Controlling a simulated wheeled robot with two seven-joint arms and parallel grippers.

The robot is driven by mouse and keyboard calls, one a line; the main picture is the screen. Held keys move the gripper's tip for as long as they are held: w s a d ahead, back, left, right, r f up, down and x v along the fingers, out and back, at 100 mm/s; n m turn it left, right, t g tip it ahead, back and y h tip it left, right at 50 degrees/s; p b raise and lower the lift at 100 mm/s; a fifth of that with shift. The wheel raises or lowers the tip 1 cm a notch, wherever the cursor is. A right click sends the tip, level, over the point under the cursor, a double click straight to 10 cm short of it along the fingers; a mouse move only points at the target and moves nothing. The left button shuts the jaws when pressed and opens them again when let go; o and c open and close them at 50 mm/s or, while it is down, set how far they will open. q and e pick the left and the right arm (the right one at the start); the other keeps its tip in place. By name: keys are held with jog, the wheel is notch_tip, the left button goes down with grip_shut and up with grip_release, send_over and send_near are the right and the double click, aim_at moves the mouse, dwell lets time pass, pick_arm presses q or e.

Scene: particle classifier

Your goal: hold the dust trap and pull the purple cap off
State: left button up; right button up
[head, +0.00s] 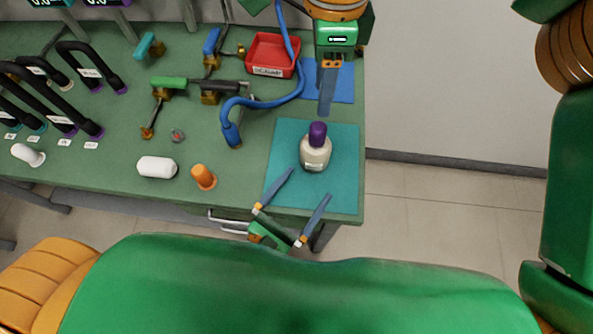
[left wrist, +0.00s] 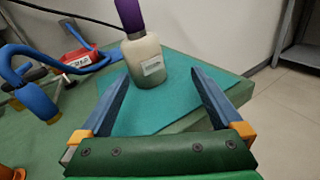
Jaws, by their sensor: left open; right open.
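The dust trap (head: 315,154) is a cream bottle with a small label, standing upright on the teal mat (head: 342,189). Its purple cap (head: 318,130) sits on top. My left gripper (head: 311,184) is open and empty, its blue fingers pointing at the bottle from the near side. In the left wrist view, the dust trap (left wrist: 147,62) stands just beyond the fingertips, nearer the left finger, and the purple cap (left wrist: 130,14) is cut by the top edge. My right gripper (head: 326,108) points down beyond the bottle, apart from the cap. It is open; its fingers overlap in this view.
A red tray (head: 263,66) and a blue hose (head: 231,133) lie left of the mat. A white cylinder (head: 157,167) and an orange piece (head: 203,177) lie nearer the front edge. The green table ends just right of the mat, with floor beyond.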

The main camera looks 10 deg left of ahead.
aim_at(316, 149)
pick_arm(q)
jog(key=w, duration=0.1)
jog(key=w+a, duration=0.1)
jog(key=w+r+n, duration=0.1)
jog(key=shift+a+t, duration=0.2)
jog(key=shift+t, duration=0.1)
jog(key=x, duration=0.7)
grip_shut()
dwell(0.4)
